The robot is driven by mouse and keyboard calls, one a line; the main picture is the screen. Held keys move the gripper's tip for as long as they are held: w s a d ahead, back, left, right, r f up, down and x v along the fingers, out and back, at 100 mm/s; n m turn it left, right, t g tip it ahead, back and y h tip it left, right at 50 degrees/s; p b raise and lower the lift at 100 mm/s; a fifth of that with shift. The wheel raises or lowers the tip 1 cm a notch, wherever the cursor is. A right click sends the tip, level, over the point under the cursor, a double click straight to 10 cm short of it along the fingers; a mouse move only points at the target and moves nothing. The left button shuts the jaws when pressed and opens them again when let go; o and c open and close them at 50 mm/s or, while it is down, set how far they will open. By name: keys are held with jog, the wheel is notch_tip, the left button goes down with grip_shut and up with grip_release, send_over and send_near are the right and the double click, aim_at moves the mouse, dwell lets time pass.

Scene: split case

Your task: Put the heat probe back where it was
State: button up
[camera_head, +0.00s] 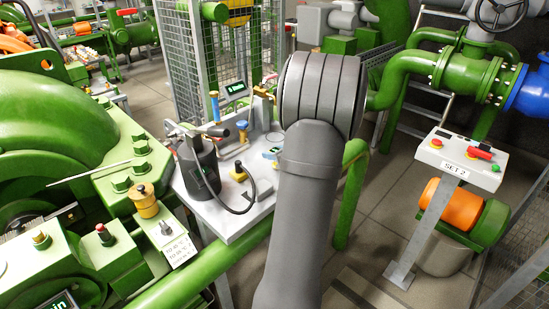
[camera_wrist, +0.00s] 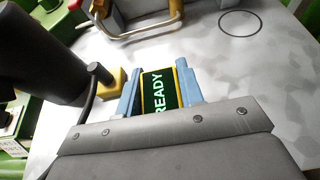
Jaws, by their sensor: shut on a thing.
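My gripper shows in the wrist view (camera_wrist: 160,95), with light blue fingers on both sides of a yellow-edged device (camera_wrist: 168,92). The device has a dark green display that reads READY. I take this device to be the heat probe, but its lower part is hidden by the grey gripper body. The fingers are shut on it, above or at the pale bench top; I cannot tell whether it touches. In the head view my arm hides most of the gripper.
The pale bench (camera_head: 228,222) holds a black pot (camera_head: 203,168) with a cable and a yellow-based black part (camera_head: 239,172). The wrist view shows a thin dark circle (camera_wrist: 240,10) on the bare surface and a brass-coloured handle (camera_wrist: 145,30). A control box (camera_head: 462,158) marked SET 2 stands at right.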

jog(key=shift+f, duration=1)
jog(key=shift+f, duration=0.1)
jog(key=o, duration=1.2)
jog(key=shift+s+d+r, duration=0.25)
jog(key=shift+d, duration=0.05)
jog(key=v, duration=1.1)
jog(key=shift+s+d, duration=0.1)
jog(key=shift+s, duration=0.05)
